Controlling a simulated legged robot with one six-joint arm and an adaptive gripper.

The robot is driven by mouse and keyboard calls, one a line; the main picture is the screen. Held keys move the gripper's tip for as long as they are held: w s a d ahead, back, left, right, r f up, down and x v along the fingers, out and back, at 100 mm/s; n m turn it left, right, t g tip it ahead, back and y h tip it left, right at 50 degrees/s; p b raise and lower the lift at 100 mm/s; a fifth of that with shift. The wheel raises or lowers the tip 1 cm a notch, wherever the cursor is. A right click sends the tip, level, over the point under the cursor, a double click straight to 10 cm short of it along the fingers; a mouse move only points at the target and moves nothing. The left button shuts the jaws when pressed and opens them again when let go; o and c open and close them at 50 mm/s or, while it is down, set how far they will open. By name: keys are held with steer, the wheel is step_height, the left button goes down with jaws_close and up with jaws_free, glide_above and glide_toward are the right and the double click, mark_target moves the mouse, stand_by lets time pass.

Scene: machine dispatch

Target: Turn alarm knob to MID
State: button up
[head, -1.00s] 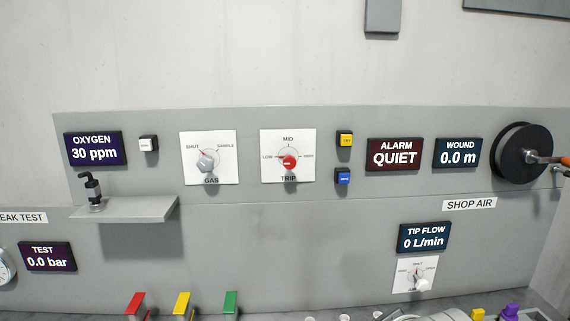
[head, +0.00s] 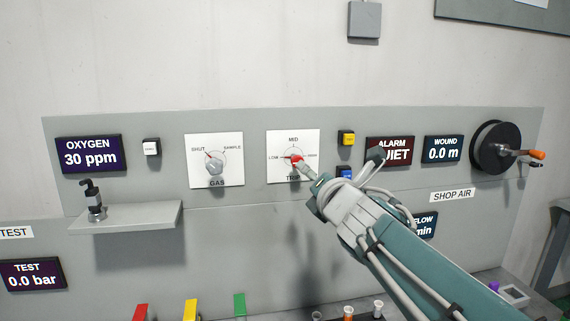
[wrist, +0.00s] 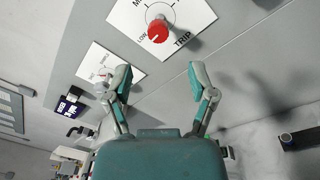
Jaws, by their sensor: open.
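The red alarm knob (head: 296,160) sits on a white TRIP plate (head: 279,174) with LOW at left, MID at top and a third mark at right. Its pointer appears turned toward LOW. My gripper (head: 314,184) is just below and right of the knob in the head view. In the wrist view the knob (wrist: 158,32) shows beyond my open, empty gripper (wrist: 158,77), roughly centred between the two spread fingers and apart from them. The ALARM display (head: 388,146) is partly covered by my arm; "IET" shows, the start of the word is hidden.
The GAS knob (head: 213,164) on its own plate is left of the TRIP plate. A yellow button (head: 347,138) and a blue button (head: 345,172) lie close to its right, near my wrist. A shelf (head: 130,217) juts out at left. A black reel (head: 491,148) is at far right.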

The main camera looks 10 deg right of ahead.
mark_target(295, 163)
steer(key=w, duration=0.2)
steer(key=w+a, duration=0.1)
steer(key=w, duration=0.5)
steer(key=shift+w+a, duration=0.25)
steer(key=shift+w+d, duration=0.1)
steer(key=shift+w, duration=0.05)
steer(key=shift+d, duration=0.35)
jaws_close()
steer(key=shift+a, duration=0.15)
